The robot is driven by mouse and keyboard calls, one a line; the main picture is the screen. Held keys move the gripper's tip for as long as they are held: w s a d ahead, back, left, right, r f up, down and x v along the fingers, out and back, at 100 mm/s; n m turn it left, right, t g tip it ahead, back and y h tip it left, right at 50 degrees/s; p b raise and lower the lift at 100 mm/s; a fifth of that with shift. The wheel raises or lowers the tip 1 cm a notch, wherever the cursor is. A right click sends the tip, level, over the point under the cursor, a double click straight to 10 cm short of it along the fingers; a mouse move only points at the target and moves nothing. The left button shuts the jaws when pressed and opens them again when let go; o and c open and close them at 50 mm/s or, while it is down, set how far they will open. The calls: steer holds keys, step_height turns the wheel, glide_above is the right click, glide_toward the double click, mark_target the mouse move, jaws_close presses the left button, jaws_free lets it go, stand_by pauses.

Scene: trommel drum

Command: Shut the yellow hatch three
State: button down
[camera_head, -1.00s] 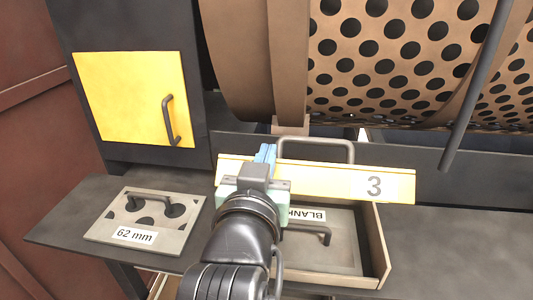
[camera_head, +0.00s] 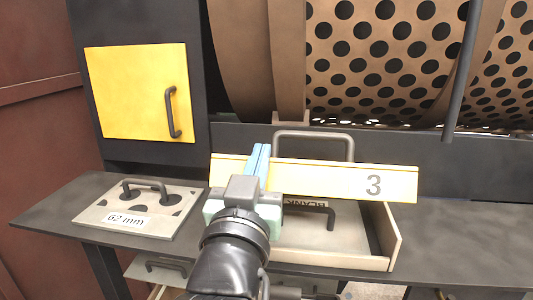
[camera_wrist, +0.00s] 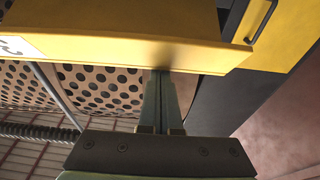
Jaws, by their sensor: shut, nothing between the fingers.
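Yellow hatch three (camera_head: 323,179) shows as a long, narrow pale-yellow panel marked "3", below the perforated drum. It stands open over a shallow tray. A grey handle (camera_head: 313,135) rises behind its upper edge. My gripper (camera_head: 259,150) is shut and empty, with its pale blue fingers overlapping the left part of the hatch. In the wrist view the closed fingertips (camera_wrist: 161,75) are at the hatch's edge (camera_wrist: 130,50), where a shadow falls on it. I cannot tell whether they touch it. My wrist hides part of the tray.
The tray (camera_head: 393,245) holds a plate labelled BLANK (camera_head: 310,235). A plate labelled 62 mm (camera_head: 140,212) lies on the dark bench (camera_head: 60,222) at left. A closed yellow door (camera_head: 138,90) with a dark handle is on the cabinet. The perforated drum (camera_head: 380,60) is behind, with a dark post (camera_head: 462,70) at right.

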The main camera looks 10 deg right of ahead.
steer(key=f+t+b, duration=0.1)
steer(key=f+b, duration=0.2)
steer(key=b, duration=0.2)
steer(key=s+f+t+b, duration=0.1)
steer(key=f+b, duration=0.2)
steer(key=b, duration=0.3)
steer(key=s+f+t+h+b, duration=0.1)
steer(key=f+t+b, duration=0.1)
steer(key=f+b, duration=0.2)
steer(key=shift+s+a+b, duration=0.2)
steer(key=shift+a+b, duration=0.15)
steer(key=shift+b, duration=0.7)
steer(key=shift+f+b, duration=1.15)
steer(key=shift+b, duration=0.25)
